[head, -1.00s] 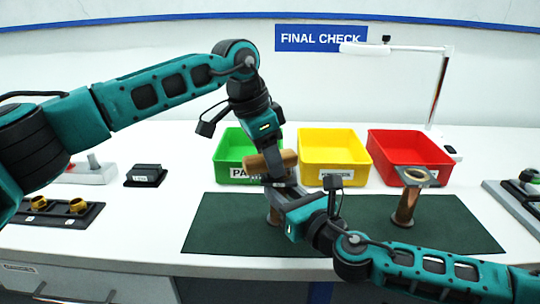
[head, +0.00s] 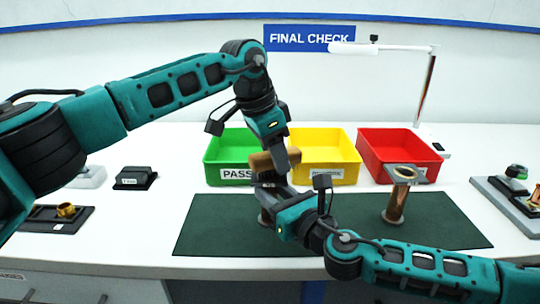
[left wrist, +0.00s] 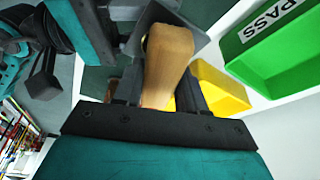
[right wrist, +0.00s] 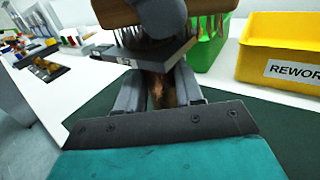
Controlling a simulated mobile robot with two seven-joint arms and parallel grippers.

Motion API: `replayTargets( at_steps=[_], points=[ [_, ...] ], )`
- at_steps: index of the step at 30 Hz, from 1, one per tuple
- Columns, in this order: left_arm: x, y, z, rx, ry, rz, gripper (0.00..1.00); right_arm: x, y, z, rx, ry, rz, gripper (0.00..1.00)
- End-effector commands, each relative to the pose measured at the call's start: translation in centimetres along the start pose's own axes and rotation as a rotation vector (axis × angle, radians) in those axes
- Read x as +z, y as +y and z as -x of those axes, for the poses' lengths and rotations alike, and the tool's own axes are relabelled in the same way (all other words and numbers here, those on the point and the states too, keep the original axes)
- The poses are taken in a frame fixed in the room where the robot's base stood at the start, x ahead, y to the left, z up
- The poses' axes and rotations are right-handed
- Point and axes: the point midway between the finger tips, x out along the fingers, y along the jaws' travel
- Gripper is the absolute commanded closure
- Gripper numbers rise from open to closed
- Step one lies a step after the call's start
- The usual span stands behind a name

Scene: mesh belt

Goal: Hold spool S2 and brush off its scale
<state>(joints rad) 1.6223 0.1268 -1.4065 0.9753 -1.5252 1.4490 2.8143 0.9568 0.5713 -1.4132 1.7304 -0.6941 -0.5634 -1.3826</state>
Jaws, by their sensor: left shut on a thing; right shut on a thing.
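My left gripper (head: 270,150) is shut on a brush with a wooden handle (left wrist: 168,58). The brush (head: 262,161) is over the spool; in the right wrist view its bristles (right wrist: 205,27) hang down at the spool's top flange (right wrist: 142,54). My right gripper (head: 268,190) is below and shut on the spool's copper-brown body (right wrist: 162,90). The spool's foot (head: 265,216) shows under the right gripper, above or on the dark green mat (head: 330,235); I cannot tell which. The spool's label is too small to read, and scale is not clear.
Behind the mat stand a green PASS tray (head: 212,172), a yellow REWORK tray (head: 345,176) and a red tray (head: 370,165). Another spool (head: 396,207) stands upright on the mat's right. A lamp (head: 425,90) rises at the back right. A dark holder (head: 40,222) is at left.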

Motion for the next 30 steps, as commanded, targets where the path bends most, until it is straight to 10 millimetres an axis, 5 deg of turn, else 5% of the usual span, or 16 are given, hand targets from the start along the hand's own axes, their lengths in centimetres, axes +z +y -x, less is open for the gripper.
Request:
replayTargets(
  at_steps=[30],
  points=[
    [3.0, 0.0, 0.8, 0.001, -0.002, 0.0, 0.84, 0.1, -0.1, 0.0, -0.003, -0.002, 0.001, 1.0]
  ],
)
